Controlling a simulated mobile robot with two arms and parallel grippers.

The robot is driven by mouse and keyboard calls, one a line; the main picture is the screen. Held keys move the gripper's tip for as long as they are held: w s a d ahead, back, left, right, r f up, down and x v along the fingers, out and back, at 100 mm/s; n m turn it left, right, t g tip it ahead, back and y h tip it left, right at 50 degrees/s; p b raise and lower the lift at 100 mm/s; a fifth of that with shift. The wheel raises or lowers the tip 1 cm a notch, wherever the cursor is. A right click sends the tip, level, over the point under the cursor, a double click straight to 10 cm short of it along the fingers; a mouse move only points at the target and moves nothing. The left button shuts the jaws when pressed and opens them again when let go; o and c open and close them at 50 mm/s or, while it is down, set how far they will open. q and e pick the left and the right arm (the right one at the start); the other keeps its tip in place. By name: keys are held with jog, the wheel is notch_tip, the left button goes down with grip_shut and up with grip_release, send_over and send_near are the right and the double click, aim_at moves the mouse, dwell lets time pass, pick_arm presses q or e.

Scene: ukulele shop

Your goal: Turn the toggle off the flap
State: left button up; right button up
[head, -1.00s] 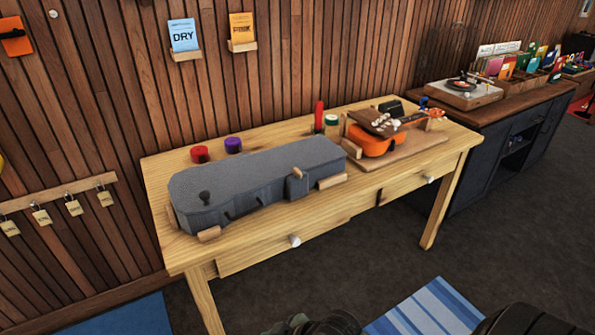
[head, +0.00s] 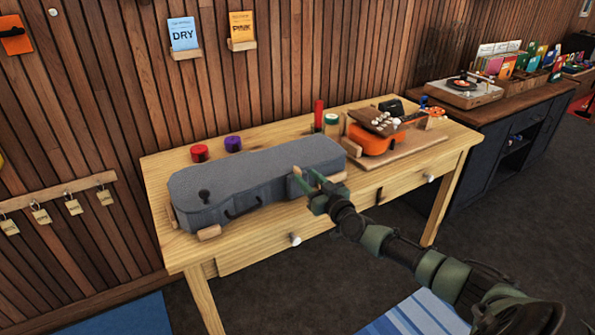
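A grey ukulele case (head: 250,180) lies closed on the wooden workbench. The small tan toggle (head: 296,170) is at the front edge of the case near its right end, by the flap, which my gripper now largely covers. My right gripper (head: 306,177) reaches in from the lower right. Its two fingers look spread apart, with the tips right at the toggle. I cannot tell whether they touch it. My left gripper is not in view.
Wooden blocks (head: 209,232) sit against the case. Red (head: 199,153) and purple (head: 233,144) round pots stand behind it. An orange ukulele (head: 372,139) lies on a board to the right. The bench's front left strip is clear.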

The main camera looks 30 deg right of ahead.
aim_at(297, 169)
jog(key=w+b, duration=0.2)
jog(key=w, duration=0.3)
jog(key=shift+w+f, duration=0.15)
jog(key=shift+f, duration=0.05)
jog(key=shift+w+d+r+b, duration=0.1)
jog(key=shift+w+b, duration=0.35)
jog(key=shift+w, duration=0.05)
grip_shut()
